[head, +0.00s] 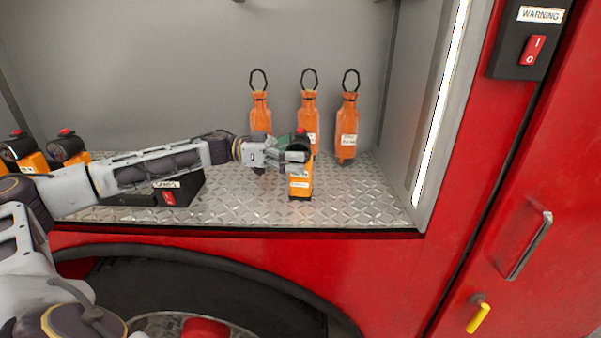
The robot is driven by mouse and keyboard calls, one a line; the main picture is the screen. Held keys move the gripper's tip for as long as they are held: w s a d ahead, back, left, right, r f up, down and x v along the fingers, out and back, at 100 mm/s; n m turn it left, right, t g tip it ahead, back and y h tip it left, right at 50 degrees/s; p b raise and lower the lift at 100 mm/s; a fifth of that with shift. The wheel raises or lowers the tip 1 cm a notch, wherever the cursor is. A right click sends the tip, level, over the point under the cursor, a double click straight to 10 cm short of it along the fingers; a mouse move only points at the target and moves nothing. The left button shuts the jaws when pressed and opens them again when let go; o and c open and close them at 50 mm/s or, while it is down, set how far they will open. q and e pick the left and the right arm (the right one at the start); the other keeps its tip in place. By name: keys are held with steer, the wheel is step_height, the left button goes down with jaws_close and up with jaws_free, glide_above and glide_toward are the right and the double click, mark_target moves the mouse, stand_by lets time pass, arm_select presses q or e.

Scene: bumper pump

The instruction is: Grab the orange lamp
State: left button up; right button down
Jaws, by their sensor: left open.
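An orange lamp (300,187) with a dark head and a red top stands upright on the diamond-plate shelf (362,207), near its front edge. My left gripper (301,156) is at the upper part of this lamp, reaching in from the left, with its jaws open. The fingers cover part of the lamp's upper body, and I cannot tell whether they touch it. Two similar orange lamps, one (36,162) at the far left and one (73,151) beside it, are partly hidden by my left arm. My right gripper is not in view.
Three orange hook-topped units, left (260,115), middle (308,105) and right (348,125), are behind the lamp. A black box with a red switch (169,198) is under my left arm. The compartment's side wall (408,100) bounds the right; the shelf's right part is clear.

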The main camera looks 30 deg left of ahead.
arm_select(q)
steer(key=shift+c, duration=0.3)
jaws_close()
steer(key=shift+r, duration=0.15)
